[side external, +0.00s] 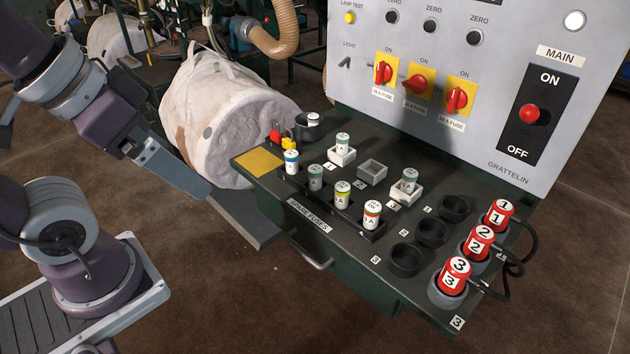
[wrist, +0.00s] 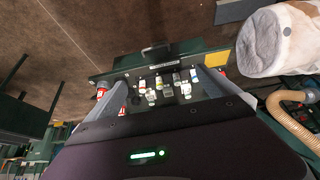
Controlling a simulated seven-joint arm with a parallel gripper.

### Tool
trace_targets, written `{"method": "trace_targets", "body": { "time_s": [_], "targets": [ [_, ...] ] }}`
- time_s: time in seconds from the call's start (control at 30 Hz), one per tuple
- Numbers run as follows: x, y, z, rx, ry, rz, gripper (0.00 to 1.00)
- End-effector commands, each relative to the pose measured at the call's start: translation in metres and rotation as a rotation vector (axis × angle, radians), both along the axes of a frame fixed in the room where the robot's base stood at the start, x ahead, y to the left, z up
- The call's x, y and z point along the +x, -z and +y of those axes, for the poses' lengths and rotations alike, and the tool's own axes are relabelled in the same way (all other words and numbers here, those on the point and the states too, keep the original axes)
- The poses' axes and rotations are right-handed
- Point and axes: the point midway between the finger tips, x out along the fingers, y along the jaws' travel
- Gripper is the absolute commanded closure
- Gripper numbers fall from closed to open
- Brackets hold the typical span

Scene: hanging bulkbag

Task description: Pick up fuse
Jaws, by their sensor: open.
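Several fuses stand in a row in the dark spare-fuse rack (side external: 328,200) on the panel's shelf: a blue-banded fuse (side external: 291,162), a grey-green fuse (side external: 315,177), a yellow-banded fuse (side external: 342,194) and a red-banded fuse (side external: 372,214). Behind them, a green-banded fuse (side external: 342,142) and another fuse (side external: 409,180) sit in white sockets, with an empty grey socket (side external: 371,172) between. My gripper (side external: 203,188) hangs left of the shelf, apart from every fuse. In the wrist view, my gripper (wrist: 161,78) is open and empty, with small fuses (wrist: 158,82) showing between its fingers.
A dark cup (side external: 307,126) holds another white-topped item at the back. Red numbered plugs (side external: 478,243) with cables and empty black round sockets (side external: 431,232) fill the right side. A yellow pad (side external: 258,160) marks the left corner. A white bulk bag (side external: 225,120) hangs behind.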

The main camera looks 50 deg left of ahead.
Motion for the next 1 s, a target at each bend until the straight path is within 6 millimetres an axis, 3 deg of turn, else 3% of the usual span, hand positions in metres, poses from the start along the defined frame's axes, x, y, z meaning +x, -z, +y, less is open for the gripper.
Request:
{"method": "trace_targets", "body": {
  "time_s": [0.03, 0.2, 0.23, 0.53, 0.63, 0.73, 1.0],
  "targets": [
    [0.000, 0.000, 0.000, 0.000, 0.000, 0.000, 0.12],
    [0.000, 0.000, 0.000, 0.000, 0.000, 0.000, 0.45],
    [0.000, 0.000, 0.000, 0.000, 0.000, 0.000, 0.48],
    [0.000, -0.002, 0.000, 0.000, 0.000, -0.001, 0.48],
    [0.001, -0.021, 0.000, 0.000, 0.000, -0.006, 0.48],
    [0.001, -0.052, 0.000, 0.000, 0.000, -0.007, 0.48],
    [0.114, -0.078, 0.082, 0.239, -0.220, -0.313, 0.48]
  ]
}}
